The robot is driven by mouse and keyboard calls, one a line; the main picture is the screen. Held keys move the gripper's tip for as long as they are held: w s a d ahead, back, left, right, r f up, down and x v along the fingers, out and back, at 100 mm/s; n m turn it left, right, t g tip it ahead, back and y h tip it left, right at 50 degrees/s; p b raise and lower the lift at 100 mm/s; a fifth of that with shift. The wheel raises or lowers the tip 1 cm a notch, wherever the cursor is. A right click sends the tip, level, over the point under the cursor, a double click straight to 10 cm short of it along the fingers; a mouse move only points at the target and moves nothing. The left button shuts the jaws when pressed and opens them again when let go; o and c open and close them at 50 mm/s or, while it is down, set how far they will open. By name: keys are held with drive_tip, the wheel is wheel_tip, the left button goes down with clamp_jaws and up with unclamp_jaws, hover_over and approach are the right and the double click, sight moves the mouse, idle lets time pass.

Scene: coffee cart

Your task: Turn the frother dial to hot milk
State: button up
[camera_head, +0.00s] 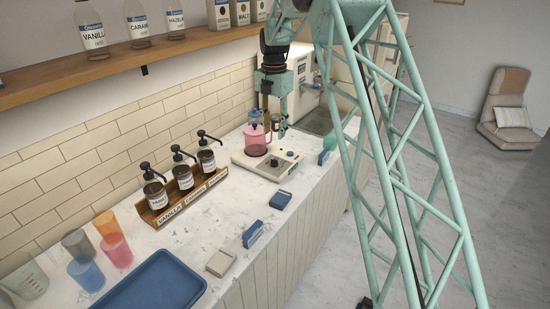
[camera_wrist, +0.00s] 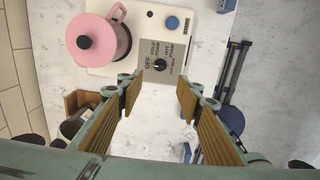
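The frother is a cream base (camera_head: 262,168) with a pink jug (camera_head: 257,140) on it; in the wrist view the jug (camera_wrist: 98,42) has a black lid knob. Its black dial (camera_wrist: 160,64) sits on a grey panel labelled OFF, COLD FOAM, HOT FOAM and HOT MILK. I cannot tell which label the dial points at. A round blue button (camera_wrist: 172,23) is on the base. My gripper (camera_wrist: 158,84) is open and empty, its two fingers apart, with the dial just beyond and between the tips. In the head view my gripper (camera_head: 274,122) hangs over the frother.
A wooden rack of pump bottles (camera_head: 186,184) stands left of the frother, along the tiled wall. Coloured cups (camera_head: 115,250) and a blue tray (camera_head: 160,282) are nearer. Small blue boxes (camera_head: 281,200) lie along the counter's front edge. Bare marble lies between.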

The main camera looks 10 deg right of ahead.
sight(274, 160)
drive_tip(key=shift+f, duration=0.1)
drive_tip(key=shift+f+b, duration=0.3)
drive_tip(key=shift+f, duration=6.45)
drive_tip(key=shift+c, duration=0.3)
drive_tip(key=c, duration=0.8)
